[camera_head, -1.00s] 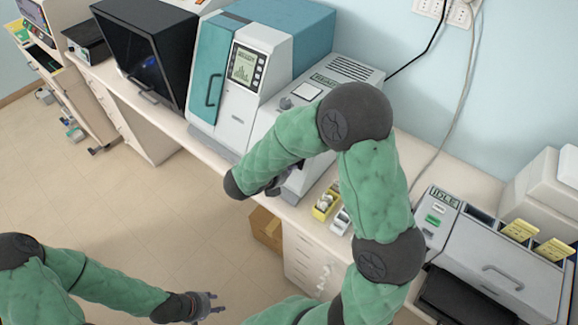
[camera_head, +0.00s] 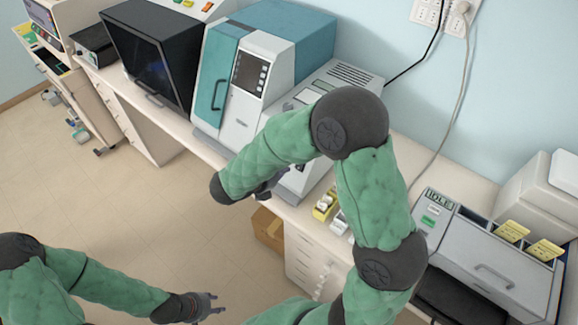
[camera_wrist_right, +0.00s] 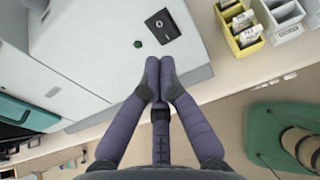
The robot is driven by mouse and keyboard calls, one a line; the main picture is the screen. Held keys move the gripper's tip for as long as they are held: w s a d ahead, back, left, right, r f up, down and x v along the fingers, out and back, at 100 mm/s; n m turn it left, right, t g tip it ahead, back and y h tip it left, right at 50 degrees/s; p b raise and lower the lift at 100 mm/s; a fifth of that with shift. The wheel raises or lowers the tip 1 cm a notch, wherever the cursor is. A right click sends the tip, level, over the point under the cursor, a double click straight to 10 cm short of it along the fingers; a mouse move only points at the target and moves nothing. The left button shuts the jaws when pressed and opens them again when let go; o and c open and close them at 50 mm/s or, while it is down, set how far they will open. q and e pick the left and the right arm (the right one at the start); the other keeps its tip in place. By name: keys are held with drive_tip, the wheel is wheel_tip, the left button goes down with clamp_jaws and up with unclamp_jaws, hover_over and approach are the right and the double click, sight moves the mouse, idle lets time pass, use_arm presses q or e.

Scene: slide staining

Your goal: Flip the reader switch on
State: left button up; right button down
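A black switch (camera_wrist_right: 162,24) sits in a dark plate on the pale face of a machine in the right wrist view, beside a small green round light or button (camera_wrist_right: 138,44). I cannot tell the switch's position. I take this machine to be the light grey unit (camera_head: 350,76) right of the teal machine in the head view; my right arm partly covers it. My right gripper (camera_wrist_right: 160,68) has its fingertips together, empty, just short of the switch. In the head view it is mostly hidden behind my forearm. My left gripper (camera_head: 217,304) is empty, fingers apart, low over the floor.
The teal machine (camera_head: 285,30) with a dark screen (camera_head: 249,72) stands left of the grey unit. Yellow (camera_wrist_right: 240,30) and white (camera_wrist_right: 284,22) bins of small items stand right of the switch. A machine marked IDLE (camera_head: 500,262) stands further right.

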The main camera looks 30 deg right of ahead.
drive_tip(key=v, duration=0.7)
drive_tip(key=shift+a+r, duration=0.15)
drive_tip(key=shift+a, duration=0.1)
drive_tip(key=s+a+f+m+g+y+b, duration=0.2)
drive_tip(key=s+a+f+m+y+b, duration=0.25)
drive_tip(key=f, duration=0.85)
drive_tip(key=s+a+f+m+g+y+b, duration=0.1)
drive_tip(key=s+a+f+m+g+y, duration=0.15)
drive_tip(key=s+f+m+y, duration=0.7)
drive_tip(key=s+a+f+m+g+b, duration=0.2)
drive_tip(key=a+f+m+b, duration=0.15)
drive_tip(key=f, duration=1.25)
wheel_tip(320, 180, down, 6)
drive_tip(key=w+d+m+t+b, duration=0.1)
drive_tip(key=m+t, duration=0.1)
drive_tip(key=m, duration=0.5)
drive_tip(key=shift+d+t+b, duration=0.3)
drive_tip(key=shift+t+b, duration=0.05)
